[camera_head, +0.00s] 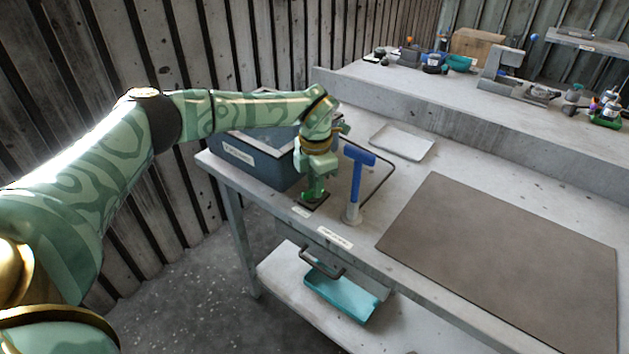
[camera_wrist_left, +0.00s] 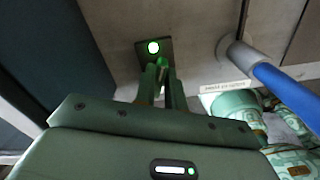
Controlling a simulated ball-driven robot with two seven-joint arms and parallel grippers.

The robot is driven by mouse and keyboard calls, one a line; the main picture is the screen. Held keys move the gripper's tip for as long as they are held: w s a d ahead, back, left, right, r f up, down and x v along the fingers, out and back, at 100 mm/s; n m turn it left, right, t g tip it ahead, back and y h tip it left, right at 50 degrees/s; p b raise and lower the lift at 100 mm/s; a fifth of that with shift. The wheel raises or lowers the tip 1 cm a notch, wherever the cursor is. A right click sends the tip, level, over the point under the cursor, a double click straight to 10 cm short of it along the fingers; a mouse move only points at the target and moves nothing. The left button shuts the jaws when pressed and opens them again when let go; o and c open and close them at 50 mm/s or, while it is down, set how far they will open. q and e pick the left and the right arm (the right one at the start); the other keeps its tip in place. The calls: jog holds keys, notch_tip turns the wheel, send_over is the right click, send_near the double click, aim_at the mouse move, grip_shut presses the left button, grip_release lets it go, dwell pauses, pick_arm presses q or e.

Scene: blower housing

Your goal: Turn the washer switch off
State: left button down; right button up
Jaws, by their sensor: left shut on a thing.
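The washer switch is a small dark plate (camera_head: 317,204) on the worktable near its front left edge. In the left wrist view the switch plate (camera_wrist_left: 143,57) carries a round green lamp, which is lit. My left gripper (camera_head: 313,194) reaches down over the plate from above. In the left wrist view its fingers (camera_wrist_left: 162,84) are close together, shut on the switch's small lever between them; the fingers mostly hide it. Which way the lever leans is hard to tell. My right gripper is not in view.
A blue-grey tank (camera_head: 258,160) stands just left of the switch. A blue T-shaped handle (camera_head: 357,178) on a grey post stands close on the right. A brown mat (camera_head: 500,260) lies further right, a pale tray (camera_head: 402,142) behind. A teal bin (camera_head: 342,294) is below.

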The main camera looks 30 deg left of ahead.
pick_arm(q)
jog(key=n+p, duration=0.5)
jog(key=shift+a+r, duration=0.2)
jog(key=shift+r, duration=0.15)
jog(key=n+p, duration=0.2)
jog(key=shift+w+n, duration=0.1)
jog(key=shift+n, duration=0.3)
jog(key=shift+a+f+n+p, duration=0.1)
jog(key=shift+n+p, duration=0.5)
jog(key=shift+n, duration=0.1)
jog(key=shift+a+f+n+p, duration=0.1)
jog(key=shift+n+p, duration=0.5)
jog(key=shift+n, duration=0.1)
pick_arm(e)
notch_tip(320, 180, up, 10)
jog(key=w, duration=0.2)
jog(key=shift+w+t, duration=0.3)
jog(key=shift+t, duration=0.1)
pick_arm(q)
jog(key=c, duration=1.5)
grip_release()
jog(key=shift+f, duration=0.1)
jog(key=shift+o, duration=0.2)
